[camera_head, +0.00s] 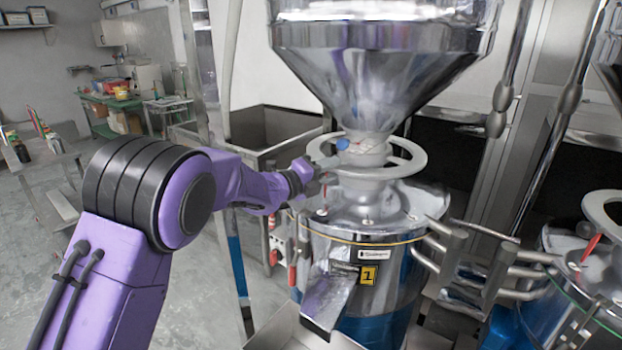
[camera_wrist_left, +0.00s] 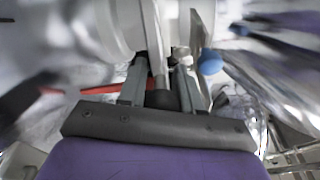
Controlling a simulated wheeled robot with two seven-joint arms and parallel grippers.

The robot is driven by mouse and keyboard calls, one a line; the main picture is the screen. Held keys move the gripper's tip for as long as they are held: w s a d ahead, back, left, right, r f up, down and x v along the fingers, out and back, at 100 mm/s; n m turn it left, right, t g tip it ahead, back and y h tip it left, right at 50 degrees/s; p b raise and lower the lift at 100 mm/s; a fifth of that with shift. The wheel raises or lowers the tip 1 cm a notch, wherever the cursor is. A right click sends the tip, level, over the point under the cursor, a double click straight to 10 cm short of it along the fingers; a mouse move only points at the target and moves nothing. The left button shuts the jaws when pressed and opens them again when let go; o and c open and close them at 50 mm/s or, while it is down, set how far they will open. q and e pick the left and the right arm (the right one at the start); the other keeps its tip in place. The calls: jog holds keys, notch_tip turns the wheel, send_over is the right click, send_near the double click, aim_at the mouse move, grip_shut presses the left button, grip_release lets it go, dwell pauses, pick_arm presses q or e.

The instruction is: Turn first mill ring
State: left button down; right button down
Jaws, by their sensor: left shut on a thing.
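The first mill (camera_head: 385,245) is a steel drum with a yellow tag marked 1 and a blue lower part. Its pale grey ring (camera_head: 415,160) lies level around the neck under a large steel funnel. My left gripper (camera_head: 318,172) is at the ring's left rim, shut on it. In the left wrist view the two fingers (camera_wrist_left: 160,88) stand on either side of the ring's pale rim (camera_wrist_left: 155,35), which runs away from the camera. The exact contact is partly hidden. A blue knob (camera_head: 342,144) sits by the neck; it also shows in the wrist view (camera_wrist_left: 210,62). My right gripper is not in view.
A second mill (camera_head: 585,275) with a similar ring (camera_head: 603,212) stands at the right. Metal pipes (camera_head: 480,260) fill the gap between the mills. A steel spout (camera_head: 328,300) juts from the first mill's front. A steel sink (camera_head: 270,135) stands behind my left arm.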

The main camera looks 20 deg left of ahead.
pick_arm(q)
jog(key=shift+s+d+b, duration=0.2)
jog(key=shift+d+b, duration=0.2)
jog(key=shift+d, duration=0.4)
jog(key=c, duration=0.8)
grip_release()
jog(key=shift+d, duration=0.15)
jog(key=shift+s+a, duration=0.1)
jog(key=shift+a, duration=0.1)
jog(key=b+v, duration=0.3)
jog(key=v, duration=0.7)
jog(key=shift+s+b, duration=0.1)
jog(key=shift+b, duration=0.3)
jog(key=shift+d, duration=0.1)
jog(key=shift+c, duration=0.2)
